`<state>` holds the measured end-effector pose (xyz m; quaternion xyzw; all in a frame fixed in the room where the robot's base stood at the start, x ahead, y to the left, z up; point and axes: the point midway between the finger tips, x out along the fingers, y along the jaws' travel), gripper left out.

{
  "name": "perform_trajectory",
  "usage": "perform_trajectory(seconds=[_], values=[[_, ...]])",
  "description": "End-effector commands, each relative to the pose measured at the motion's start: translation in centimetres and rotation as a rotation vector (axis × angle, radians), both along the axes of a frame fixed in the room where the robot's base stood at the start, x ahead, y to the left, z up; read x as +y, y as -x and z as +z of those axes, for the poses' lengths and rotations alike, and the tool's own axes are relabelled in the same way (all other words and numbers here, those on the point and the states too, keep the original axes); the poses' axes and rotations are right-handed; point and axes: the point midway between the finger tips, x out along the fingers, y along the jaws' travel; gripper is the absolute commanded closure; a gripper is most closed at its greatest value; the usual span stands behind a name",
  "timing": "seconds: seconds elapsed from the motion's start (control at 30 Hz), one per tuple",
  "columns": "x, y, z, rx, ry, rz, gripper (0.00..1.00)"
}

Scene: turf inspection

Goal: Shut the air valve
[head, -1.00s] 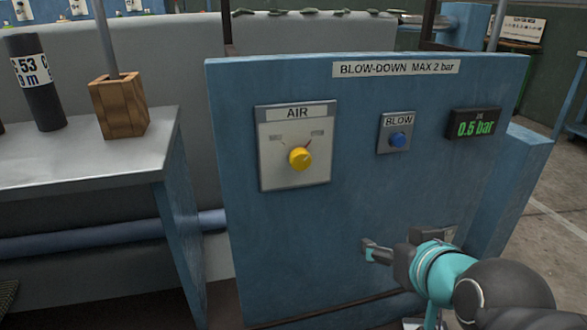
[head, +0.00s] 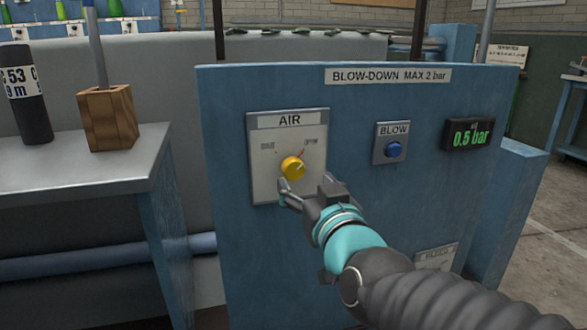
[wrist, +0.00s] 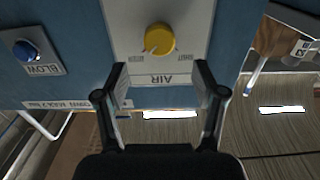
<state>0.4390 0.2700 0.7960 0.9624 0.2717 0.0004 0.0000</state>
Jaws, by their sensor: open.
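The air valve is a round yellow knob (head: 292,168) on a pale plate marked AIR (head: 262,187), fixed to the blue blow-down panel (head: 400,220). Its pointer is turned to the upper right, toward the right-hand label with a red mark beside it. The small labels are too blurred to read. My gripper (head: 306,190) is open and empty, just below and right of the knob in the head view. In the wrist view the knob (wrist: 159,38) appears upside down beyond the two spread fingers (wrist: 160,97), not between them.
A blue BLOW button (head: 393,149) and a display reading 0.5 bar (head: 469,133) are right of the valve. A BLEED plate (head: 436,257) is lower on the panel. A metal bench (head: 90,180) with a wooden block (head: 107,118) and a dark cylinder (head: 25,95) stands left.

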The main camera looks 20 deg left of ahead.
Motion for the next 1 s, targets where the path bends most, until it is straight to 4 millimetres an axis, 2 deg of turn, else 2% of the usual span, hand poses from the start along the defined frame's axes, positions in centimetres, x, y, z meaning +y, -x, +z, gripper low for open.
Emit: perform_trajectory(seconds=[0.3,0.5,0.7,0.97,1.0], values=[[2.6,-4.3,-0.1,0.002,0.001,0.0,0.3],[3.8,-6.3,-0.1,0.002,0.0,0.0,0.3],[4.4,-7.2,0.0,0.0,0.001,0.001,0.3],[4.4,-7.3,0.0,0.001,0.001,0.001,0.3],[4.4,-7.3,0.0,0.001,0.001,0.001,0.33]])
